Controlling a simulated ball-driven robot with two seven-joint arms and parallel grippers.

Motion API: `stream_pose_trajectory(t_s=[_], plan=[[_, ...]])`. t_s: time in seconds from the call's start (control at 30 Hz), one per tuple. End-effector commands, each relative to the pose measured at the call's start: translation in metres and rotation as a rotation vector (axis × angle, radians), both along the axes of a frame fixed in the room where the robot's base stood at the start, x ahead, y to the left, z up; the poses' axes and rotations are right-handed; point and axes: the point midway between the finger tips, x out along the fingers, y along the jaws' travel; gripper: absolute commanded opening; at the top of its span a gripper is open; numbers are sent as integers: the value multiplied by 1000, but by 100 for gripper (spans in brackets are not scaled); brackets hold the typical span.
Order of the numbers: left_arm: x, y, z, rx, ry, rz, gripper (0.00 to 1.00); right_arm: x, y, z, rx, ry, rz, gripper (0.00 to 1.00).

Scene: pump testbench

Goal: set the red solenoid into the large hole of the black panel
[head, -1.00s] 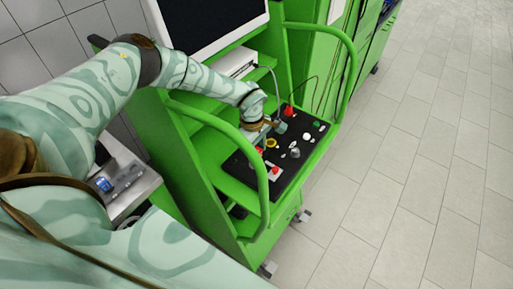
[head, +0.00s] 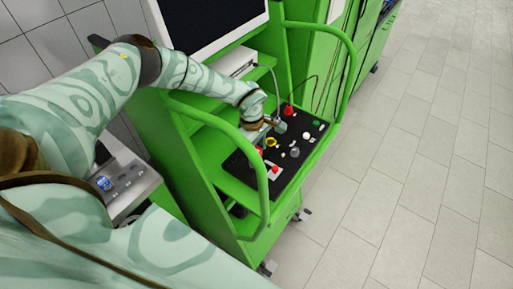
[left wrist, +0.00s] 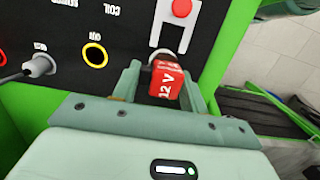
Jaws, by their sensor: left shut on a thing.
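The red solenoid (left wrist: 165,84), marked 12 V, is between the fingers of my left gripper (left wrist: 163,92) in the left wrist view. The gripper is shut on it. The solenoid's far end points toward the black panel (left wrist: 60,22); I cannot tell whether it touches. In the head view my left gripper (head: 257,143) is low at the left side of the black panel (head: 242,168), with a bit of red showing beneath it. The large hole cannot be made out; the solenoid and fingers may cover it. My right gripper is not in view.
A yellow ring (left wrist: 95,54) and a grey connector (left wrist: 40,65) are left of the solenoid on the panel. A red button on a white plate (left wrist: 182,9) lies just beyond it. Green rails (head: 262,185) flank the panel, and a monitor (head: 205,15) stands behind.

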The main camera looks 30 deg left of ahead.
Motion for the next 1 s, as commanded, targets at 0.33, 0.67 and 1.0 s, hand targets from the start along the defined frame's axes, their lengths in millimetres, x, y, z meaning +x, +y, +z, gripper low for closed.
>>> stream_pose_trajectory(t_s=[0.33,0.67,1.0], plan=[[0,-1,0,0,-1,0,27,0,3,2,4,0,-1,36],[0,-1,-2,0,-1,0,27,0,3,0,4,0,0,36],[1,0,-9,0,-1,0,27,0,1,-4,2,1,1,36]])
